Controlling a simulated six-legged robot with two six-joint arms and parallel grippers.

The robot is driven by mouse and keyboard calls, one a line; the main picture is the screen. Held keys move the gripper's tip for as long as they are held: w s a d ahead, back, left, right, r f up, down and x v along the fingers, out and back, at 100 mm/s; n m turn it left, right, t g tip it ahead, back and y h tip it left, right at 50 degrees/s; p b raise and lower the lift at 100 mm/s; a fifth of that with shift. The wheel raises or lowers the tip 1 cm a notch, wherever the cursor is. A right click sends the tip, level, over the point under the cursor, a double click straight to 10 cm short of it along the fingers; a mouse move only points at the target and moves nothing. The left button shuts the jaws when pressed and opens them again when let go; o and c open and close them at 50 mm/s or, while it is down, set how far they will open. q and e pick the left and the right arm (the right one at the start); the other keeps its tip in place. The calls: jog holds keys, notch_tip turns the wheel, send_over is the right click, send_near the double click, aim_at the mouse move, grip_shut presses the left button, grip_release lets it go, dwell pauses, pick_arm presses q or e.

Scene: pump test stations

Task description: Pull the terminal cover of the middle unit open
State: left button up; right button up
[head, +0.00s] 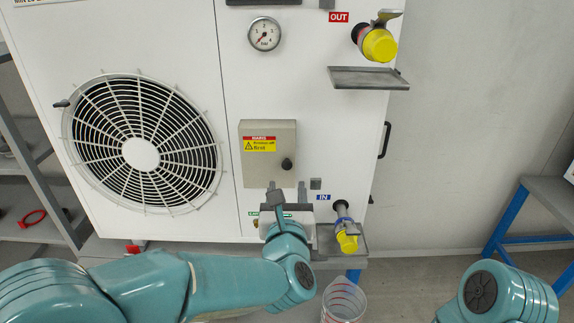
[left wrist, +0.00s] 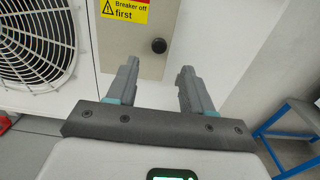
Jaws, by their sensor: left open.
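The terminal cover (head: 262,178) is a grey-beige box front with a red and yellow warning label, on the white unit's front, and it looks closed. Its black knob (head: 287,164) is at the lower right of the cover. The cover (left wrist: 140,62) and its knob (left wrist: 159,46) also show in the left wrist view. My left gripper (head: 288,187) is open and empty, its two fingers pointing up just below the knob. In the left wrist view the knob lies between and beyond the fingertips (left wrist: 158,72), apart from them. My right gripper is out of view.
A fan grille (head: 140,145) is left of the cover, a pressure gauge (head: 264,34) above. A yellow-capped IN port (head: 347,240) with a small tray is below right; a yellow-capped OUT port (head: 378,45) is above right. A clear container (head: 343,302) stands below.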

aim_at(287, 165)
pick_arm(q)
jog(key=w+p, duration=0.1)
jog(key=w, duration=0.7)
jog(key=shift+w+p, duration=0.1)
jog(key=shift+p, duration=0.25)
